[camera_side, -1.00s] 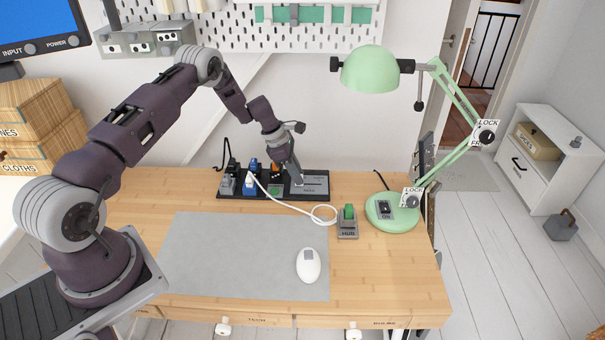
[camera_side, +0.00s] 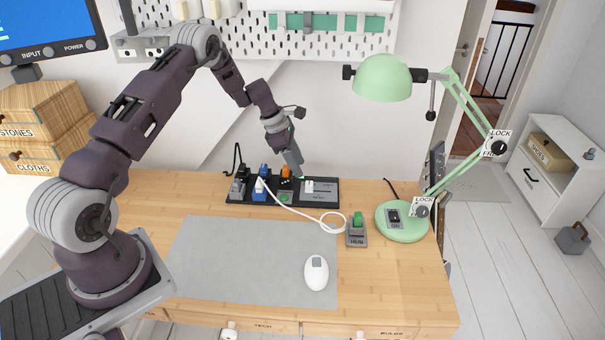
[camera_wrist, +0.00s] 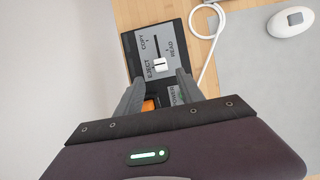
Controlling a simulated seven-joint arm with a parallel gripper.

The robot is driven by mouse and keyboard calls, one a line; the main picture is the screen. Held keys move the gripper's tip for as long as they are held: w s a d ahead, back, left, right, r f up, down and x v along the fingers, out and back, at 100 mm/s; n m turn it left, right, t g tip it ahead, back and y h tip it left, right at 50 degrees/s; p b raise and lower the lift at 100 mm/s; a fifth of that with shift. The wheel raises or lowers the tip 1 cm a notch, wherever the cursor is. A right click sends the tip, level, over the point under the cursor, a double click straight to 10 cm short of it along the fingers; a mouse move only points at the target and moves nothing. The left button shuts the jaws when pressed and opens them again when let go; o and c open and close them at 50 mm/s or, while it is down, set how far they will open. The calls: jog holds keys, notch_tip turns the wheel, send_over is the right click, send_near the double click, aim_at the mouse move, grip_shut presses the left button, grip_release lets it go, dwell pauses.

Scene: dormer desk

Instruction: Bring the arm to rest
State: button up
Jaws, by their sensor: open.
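My gripper (camera_side: 297,170) hangs tilted just above the black power strip board (camera_side: 235,203) at the back of the desk. In the wrist view my gripper (camera_wrist: 157,85) has its two grey fingers apart with nothing held between the tips. Beyond them is a grey panel (camera_wrist: 150,44) marked COPY, READ and EJECT, with a white slider (camera_wrist: 160,65) near the EJECT mark. The white slider also shows in the side view (camera_side: 309,187), below and right of the fingertips. An orange part (camera_wrist: 148,105) is partly hidden by my fingers and wrist.
A white cable (camera_side: 300,211) loops from a blue plug (camera_side: 259,193) toward the hub (camera_side: 356,231). A white mouse (camera_side: 316,273) lies on the grey mat (camera_side: 240,260). A green lamp (camera_side: 400,228) stands at the right. A pegboard (camera_side: 240,38) hangs behind; the air above the mat is clear.

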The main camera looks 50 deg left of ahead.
jog(key=shift+r, duration=0.15)
jog(key=s+d+r+m, duration=0.2)
jog(key=d+r+m, duration=0.2)
jog(key=r, duration=0.5)
jog(key=s+d+r+m, duration=0.25)
jog(key=d+r, duration=0.25)
jog(key=r, duration=0.3)
jog(key=s+d+r+m+y, duration=0.1)
jog(key=s+d+r+m, duration=0.75)
jog(key=r, duration=0.25)
jog(key=s+d+m+t+y, duration=0.1)
jog(key=s+m, duration=0.5)
jog(key=s, duration=0.6)
jog(key=s+d+r+m+t+y, duration=0.1)
jog(key=s+m, duration=0.5)
jog(key=s, duration=0.6)
jog(key=shift+d+r, duration=0.25)
jog(key=shift+d, duration=0.3)
